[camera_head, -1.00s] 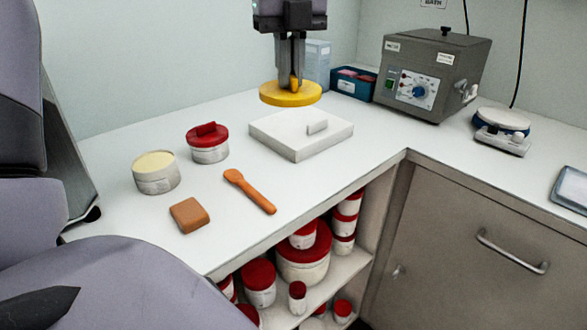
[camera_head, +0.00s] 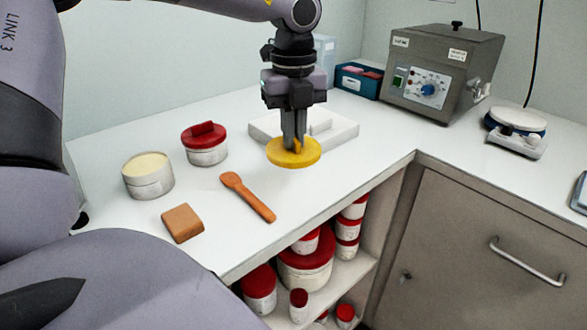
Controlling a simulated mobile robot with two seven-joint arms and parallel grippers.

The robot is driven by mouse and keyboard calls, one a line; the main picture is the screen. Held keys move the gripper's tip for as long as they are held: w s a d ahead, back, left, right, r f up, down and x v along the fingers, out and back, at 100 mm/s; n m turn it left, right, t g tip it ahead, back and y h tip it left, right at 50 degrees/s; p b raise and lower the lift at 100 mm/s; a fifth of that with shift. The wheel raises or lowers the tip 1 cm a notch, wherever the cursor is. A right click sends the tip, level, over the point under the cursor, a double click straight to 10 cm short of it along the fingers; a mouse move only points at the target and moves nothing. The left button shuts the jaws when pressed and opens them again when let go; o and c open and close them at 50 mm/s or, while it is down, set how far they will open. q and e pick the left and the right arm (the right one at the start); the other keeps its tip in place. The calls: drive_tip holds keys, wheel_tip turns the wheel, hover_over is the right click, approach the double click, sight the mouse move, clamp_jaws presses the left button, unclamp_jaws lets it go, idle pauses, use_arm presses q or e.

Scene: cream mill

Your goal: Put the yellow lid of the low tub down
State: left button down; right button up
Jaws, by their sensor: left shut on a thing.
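The yellow lid (camera_head: 284,156) is a round disc with an upright grip. My left gripper (camera_head: 298,146) points down and is shut on that grip. The lid is level and looks held above the worktop, in front of the white slab (camera_head: 342,137); its exact height is hard to tell. An open low tub (camera_head: 150,185) with pale cream in it stands at the left of the worktop. My right gripper is not in view.
A red-lidded tub (camera_head: 207,154), an orange spatula (camera_head: 248,197) and a brown block (camera_head: 183,223) are on the worktop (camera_head: 330,185). A grey machine (camera_head: 438,75) and a blue box (camera_head: 358,83) stand behind. The worktop right of the spatula is clear.

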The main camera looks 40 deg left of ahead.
use_arm(q)
drive_tip(key=shift+f, duration=3.85)
drive_tip(key=c, duration=1.2)
unclamp_jaws()
drive_tip(key=shift+r, duration=0.1)
wheel_tip(320, 180, up, 12)
drive_tip(key=shift+r, duration=0.1)
